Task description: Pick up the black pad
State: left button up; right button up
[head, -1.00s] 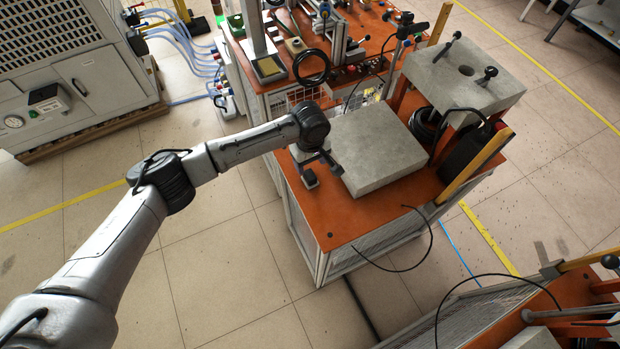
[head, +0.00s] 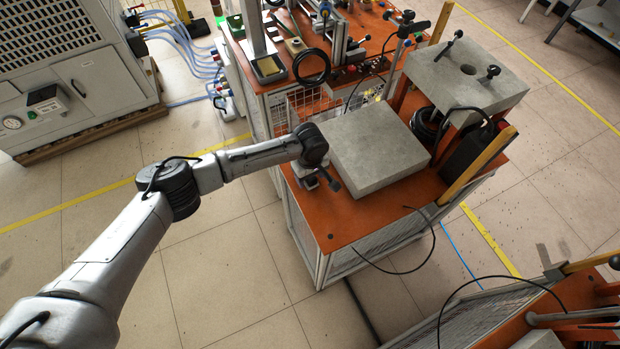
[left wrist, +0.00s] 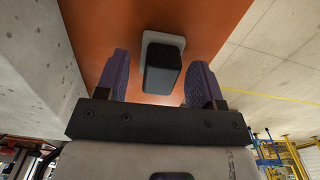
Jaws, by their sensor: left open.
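The black pad (left wrist: 163,72) is a small dark block with a pale grey base, on the orange tabletop. In the left wrist view it shows between the two purple fingers of my left gripper (left wrist: 158,62), with gaps on both sides. In the head view the pad (head: 310,183) is partly hidden by my left gripper (head: 321,178), which is over it near the table's left edge. My left gripper is open and holds nothing. My right gripper is not in view.
A thick grey concrete slab (head: 375,150) lies on the orange table (head: 350,218) just right of the gripper. A raised concrete block (head: 465,80) with black knobs stands behind it. The front tabletop is clear.

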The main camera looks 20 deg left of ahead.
pick_arm(q)
jog(key=shift+c, duration=0.3)
jog(key=c, duration=0.9)
jog(key=shift+c, duration=0.2)
jog(key=shift+r, duration=0.45)
jog(key=r, duration=0.2)
jog(key=r+p, duration=0.1)
jog(key=shift+s+d+r, duration=0.1)
jog(key=shift+d+r, duration=0.25)
jog(key=shift+r, duration=0.05)
jog(key=s+d+r, duration=0.1)
jog(key=d+r, duration=0.5)
jog(key=d, duration=0.5)
jog(key=shift+s+r+p, duration=0.2)
jog(key=shift+s+p, duration=0.05)
jog(key=shift+p, duration=0.15)
